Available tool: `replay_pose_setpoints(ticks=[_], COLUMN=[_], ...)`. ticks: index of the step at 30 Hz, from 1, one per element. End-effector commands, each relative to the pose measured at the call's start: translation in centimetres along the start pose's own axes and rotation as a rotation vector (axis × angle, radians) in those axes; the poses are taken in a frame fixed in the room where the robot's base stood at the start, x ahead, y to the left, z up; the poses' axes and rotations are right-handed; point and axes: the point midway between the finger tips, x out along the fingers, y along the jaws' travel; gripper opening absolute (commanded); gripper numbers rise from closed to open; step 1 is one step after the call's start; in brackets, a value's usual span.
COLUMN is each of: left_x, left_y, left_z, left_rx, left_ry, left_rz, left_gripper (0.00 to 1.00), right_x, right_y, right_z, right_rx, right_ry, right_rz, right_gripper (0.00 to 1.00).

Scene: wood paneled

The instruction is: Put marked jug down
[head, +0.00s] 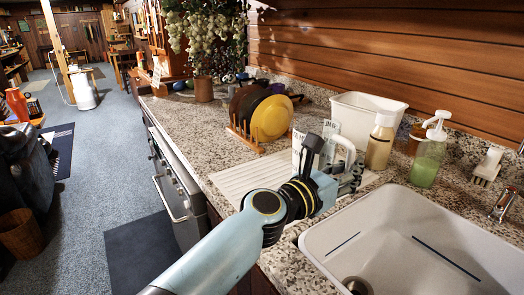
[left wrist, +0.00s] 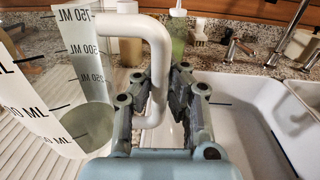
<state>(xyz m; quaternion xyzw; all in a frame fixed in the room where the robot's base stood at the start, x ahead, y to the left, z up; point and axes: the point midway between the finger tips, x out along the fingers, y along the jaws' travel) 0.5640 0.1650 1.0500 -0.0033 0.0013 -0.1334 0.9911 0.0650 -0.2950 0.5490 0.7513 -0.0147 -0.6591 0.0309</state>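The marked jug (head: 298,143) is pale with dark ML lines and a thick white handle. It is over the ribbed white drying mat (head: 240,181) beside the sink, partly hidden behind my left gripper (head: 345,178). In the left wrist view the jug (left wrist: 88,75) fills the left side and looks tilted in this view. The left gripper's fingers (left wrist: 168,95) are on both sides of the handle and look closed on it. Whether the jug's base touches the mat is hard to tell. My right gripper is not in view.
A wooden rack with plates (head: 270,118) stands behind the mat. A white tub (head: 362,115), a beige bottle (head: 380,142) and a green soap dispenser (head: 427,160) line the back. The white sink (head: 400,235) is at right. Bare counter lies left of the rack.

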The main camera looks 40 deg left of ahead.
Motion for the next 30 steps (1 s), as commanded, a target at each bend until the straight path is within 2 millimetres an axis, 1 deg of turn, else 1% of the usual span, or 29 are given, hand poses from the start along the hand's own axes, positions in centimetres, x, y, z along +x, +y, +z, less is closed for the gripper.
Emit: replay_pose_setpoints(ticks=[1, 3, 9, 11, 14, 16, 18, 21, 24, 27, 30], left_x=[0.9, 1.6, 2.6, 2.7, 2.6, 2.4, 2.1, 1.8, 1.6, 1.4, 1.3], left_y=[-0.8, -1.3, -1.9, -1.6, -0.2, 1.4, 3.2, 5.6, 7.6, 8.9, 9.6], left_z=[1.8, 2.7, 4.7, 4.7, 3.8, 2.5, 1.1, -0.3, -1.4, -1.9, -2.0], left_rx=[-0.003, 0.0, 0.002, 0.003, 0.008, 0.011, 0.01, 0.011, 0.009, 0.005, 0.004], left_ry=[-0.005, -0.003, -0.001, 0.0, 0.001, 0.002, 0.003, 0.002, 0.002, 0.001, 0.0], left_rz=[-0.001, -0.001, -0.002, -0.002, -0.001, -0.001, -0.001, -0.001, -0.001, -0.002, -0.002], left_gripper=[0.0, 0.0, 0.0, 0.0, 0.0, 0.0, 0.0, 0.0, 0.0, 0.0, 0.0], right_x=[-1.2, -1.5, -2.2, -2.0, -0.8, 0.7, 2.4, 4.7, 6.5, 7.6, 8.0], right_y=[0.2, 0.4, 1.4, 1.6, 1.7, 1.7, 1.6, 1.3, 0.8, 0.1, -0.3], right_z=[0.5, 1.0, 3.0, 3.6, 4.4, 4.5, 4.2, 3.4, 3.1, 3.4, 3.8], right_rx=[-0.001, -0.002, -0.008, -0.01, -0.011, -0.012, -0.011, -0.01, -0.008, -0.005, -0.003], right_ry=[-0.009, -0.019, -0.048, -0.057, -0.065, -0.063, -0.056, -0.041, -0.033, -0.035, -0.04], right_rz=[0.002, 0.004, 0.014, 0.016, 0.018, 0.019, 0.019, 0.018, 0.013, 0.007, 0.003], right_gripper=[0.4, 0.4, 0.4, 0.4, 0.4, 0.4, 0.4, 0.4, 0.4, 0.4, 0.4])
